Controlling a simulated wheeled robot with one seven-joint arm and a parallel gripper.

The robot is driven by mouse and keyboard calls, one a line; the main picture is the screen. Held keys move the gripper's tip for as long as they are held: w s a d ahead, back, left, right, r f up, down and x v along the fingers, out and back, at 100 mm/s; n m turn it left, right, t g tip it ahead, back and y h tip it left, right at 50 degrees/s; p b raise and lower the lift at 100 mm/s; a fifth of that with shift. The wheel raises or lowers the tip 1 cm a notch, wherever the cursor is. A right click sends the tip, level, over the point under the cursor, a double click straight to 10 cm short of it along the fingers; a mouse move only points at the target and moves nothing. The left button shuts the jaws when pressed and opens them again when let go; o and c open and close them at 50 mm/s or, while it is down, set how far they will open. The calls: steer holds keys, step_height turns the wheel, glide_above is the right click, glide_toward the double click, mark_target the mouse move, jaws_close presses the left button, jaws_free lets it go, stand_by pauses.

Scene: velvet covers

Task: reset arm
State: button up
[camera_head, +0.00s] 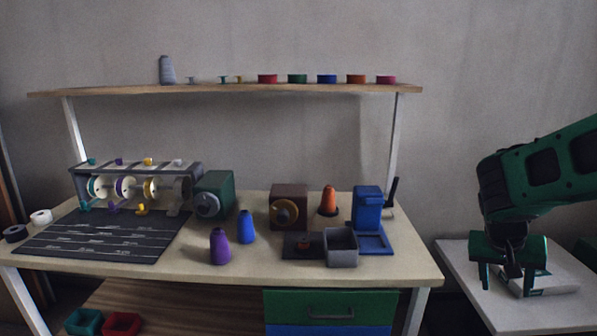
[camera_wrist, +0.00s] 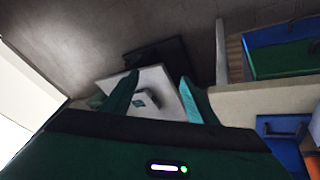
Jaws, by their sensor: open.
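My green gripper (camera_head: 508,278) is at the right in the head view, pointing down over a white side table (camera_head: 480,300). Its two fingers are apart. In the wrist view the teal fingers (camera_wrist: 157,100) also stand apart, with a pale flat item (camera_head: 550,274) below and between them. The pale item is partly hidden by the gripper in the head view, and I cannot tell whether the fingers touch it. Nothing is visibly held.
The workbench (camera_head: 420,268) left of my gripper holds a blue machine (camera_head: 367,208), a grey bin (camera_head: 342,248), purple (camera_head: 220,247) and blue cones (camera_head: 246,228), and a spool rack (camera_head: 135,170). A shelf (camera_head: 240,88) with several spools stands above. A gap separates bench and side table.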

steer(key=s+a+g+y, duration=0.1)
steer(key=s+a+y, duration=0.1)
steer(key=s, duration=0.8)
steer(key=s+a+r+g+y, duration=0.1)
steer(key=s+a+y, duration=0.1)
steer(key=s, duration=0.9)
steer(key=shift+a+r+y, duration=0.2)
steer(key=shift+a+y, duration=0.15)
steer(key=shift+y, duration=0.25)
